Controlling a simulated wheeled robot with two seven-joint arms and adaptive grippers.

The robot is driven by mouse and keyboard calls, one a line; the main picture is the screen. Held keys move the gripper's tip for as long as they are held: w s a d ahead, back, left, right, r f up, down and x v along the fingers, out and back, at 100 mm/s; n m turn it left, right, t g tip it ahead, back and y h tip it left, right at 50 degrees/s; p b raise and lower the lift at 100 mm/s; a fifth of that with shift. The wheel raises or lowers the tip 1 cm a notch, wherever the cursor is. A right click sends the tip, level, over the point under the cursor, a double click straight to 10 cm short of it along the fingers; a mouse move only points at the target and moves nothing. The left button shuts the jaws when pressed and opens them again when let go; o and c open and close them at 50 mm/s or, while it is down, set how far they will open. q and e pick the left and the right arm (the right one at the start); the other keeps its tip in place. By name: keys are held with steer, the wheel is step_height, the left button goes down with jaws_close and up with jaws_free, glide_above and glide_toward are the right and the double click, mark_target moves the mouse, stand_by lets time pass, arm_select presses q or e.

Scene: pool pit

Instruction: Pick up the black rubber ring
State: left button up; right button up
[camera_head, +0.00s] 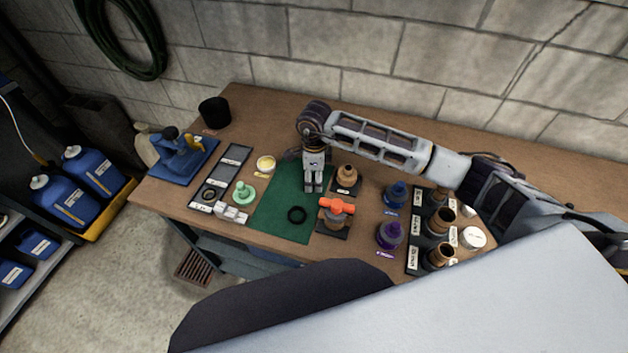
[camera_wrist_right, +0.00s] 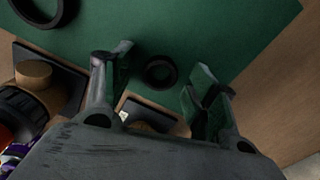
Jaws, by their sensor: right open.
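A black rubber ring (camera_head: 297,215) lies flat on the green mat (camera_head: 272,222), left of the orange-handled valve. What seems to be this ring (camera_wrist_right: 40,10) is cut off at the upper left of the right wrist view. A smaller dark ring (camera_wrist_right: 160,72) lies on the mat between my right fingers in that view; in the head view my gripper seems to hide it. My right gripper (camera_head: 314,188) points down over the mat, open and empty, and its two fingers (camera_wrist_right: 155,85) stand apart. My left gripper is not in view.
The orange-handled valve (camera_head: 336,206) and a brass fitting (camera_head: 347,176) stand on dark tiles right of the mat. Blue (camera_head: 396,193) and purple (camera_head: 389,236) parts stand farther right. A pale green part (camera_head: 243,193) stands left. The mat's front-left area is clear.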

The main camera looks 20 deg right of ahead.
steer(key=shift+c, duration=0.2)
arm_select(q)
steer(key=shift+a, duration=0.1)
arm_select(e)
steer(key=c, duration=0.8)
steer(key=shift+r, duration=0.1)
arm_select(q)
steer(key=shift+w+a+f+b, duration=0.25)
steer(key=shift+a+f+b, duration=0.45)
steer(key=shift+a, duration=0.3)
arm_select(e)
step_height(320, 180, up, 10)
steer(key=shift+f, duration=0.1)
